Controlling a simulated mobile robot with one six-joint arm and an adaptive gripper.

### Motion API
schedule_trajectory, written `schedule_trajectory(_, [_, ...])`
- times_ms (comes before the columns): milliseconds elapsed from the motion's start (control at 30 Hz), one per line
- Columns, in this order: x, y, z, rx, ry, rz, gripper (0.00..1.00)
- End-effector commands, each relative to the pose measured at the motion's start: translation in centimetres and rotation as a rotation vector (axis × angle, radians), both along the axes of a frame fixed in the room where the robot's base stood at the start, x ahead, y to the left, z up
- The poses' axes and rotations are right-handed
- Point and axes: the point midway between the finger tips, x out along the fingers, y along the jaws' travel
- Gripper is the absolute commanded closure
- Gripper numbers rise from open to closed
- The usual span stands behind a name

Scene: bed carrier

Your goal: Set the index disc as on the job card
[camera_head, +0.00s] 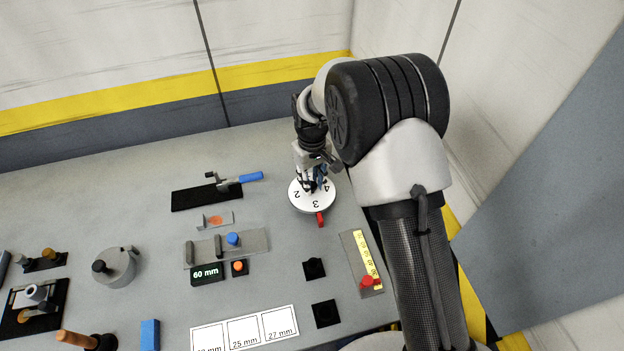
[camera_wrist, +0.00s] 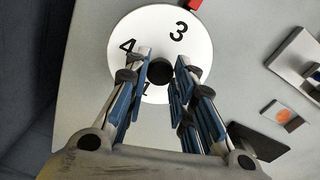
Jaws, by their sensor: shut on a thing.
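In the wrist view the disc (camera_wrist: 205,52) shows 3 and 4, with another number partly hidden by a finger. A red pointer (camera_head: 320,219) sits at its edge, and the 3 is roughly in line with it; the pointer also shows in the wrist view (camera_wrist: 194,5). My gripper (camera_head: 313,186) points down over the disc, shut on the black centre knob (camera_wrist: 160,72). I cannot identify a job card giving a disc setting.
A toggle clamp with a blue handle (camera_head: 250,177) stands left of the disc. A yellow scale with a red slider (camera_head: 369,282) lies in front, right. Black square blocks (camera_head: 314,268), a "60 mm" display (camera_head: 206,273) and white cards (camera_head: 244,331) lie nearer. My arm covers the right side.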

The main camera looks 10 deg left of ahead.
Motion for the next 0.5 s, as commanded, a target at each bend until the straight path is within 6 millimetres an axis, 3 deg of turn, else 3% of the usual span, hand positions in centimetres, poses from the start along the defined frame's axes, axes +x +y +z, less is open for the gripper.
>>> schedule_trajectory(167, [0.17,0.09,0.12,0.003,-0.005,-0.001,1.0])
schedule_trajectory(200, [0.17,0.09,0.13,0.003,-0.005,-0.001,0.75])
schedule_trajectory(500, [0.07,0.05,0.06,0.001,-0.003,-0.001,0.56])
